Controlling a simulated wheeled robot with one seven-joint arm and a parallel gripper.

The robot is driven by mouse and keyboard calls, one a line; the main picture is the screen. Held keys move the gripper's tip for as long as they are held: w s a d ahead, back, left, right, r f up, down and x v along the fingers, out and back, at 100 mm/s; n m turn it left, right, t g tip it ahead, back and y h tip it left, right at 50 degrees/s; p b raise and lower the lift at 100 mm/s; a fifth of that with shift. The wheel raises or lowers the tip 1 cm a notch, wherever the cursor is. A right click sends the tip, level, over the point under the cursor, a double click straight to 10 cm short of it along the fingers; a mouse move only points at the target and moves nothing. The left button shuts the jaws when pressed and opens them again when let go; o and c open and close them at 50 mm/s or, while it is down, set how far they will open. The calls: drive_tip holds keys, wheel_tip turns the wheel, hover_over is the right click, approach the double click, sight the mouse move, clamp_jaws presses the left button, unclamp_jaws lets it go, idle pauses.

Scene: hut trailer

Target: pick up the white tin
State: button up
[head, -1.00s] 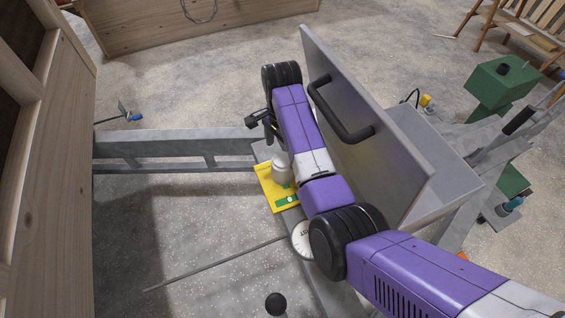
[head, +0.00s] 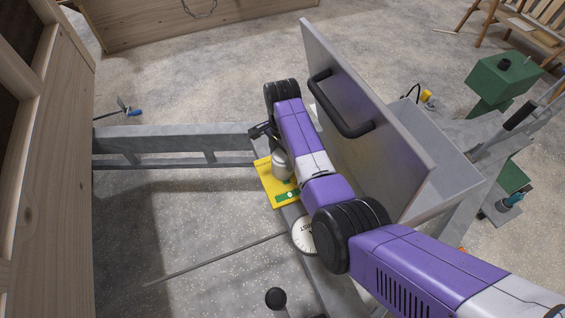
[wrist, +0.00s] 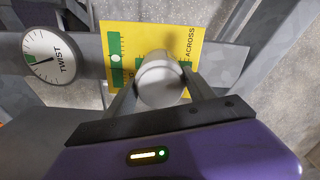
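A white round dial marked TWIST (head: 305,234) lies on the beam near the tin. A grey panel with a black handle (head: 340,108) rises close beside my arm. A thin rod (head: 215,261) and a black knob (head: 276,298) are nearer. A wooden wall (head: 45,170) is at left.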

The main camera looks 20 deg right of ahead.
clamp_jaws()
drive_tip(key=shift+r, duration=0.2)
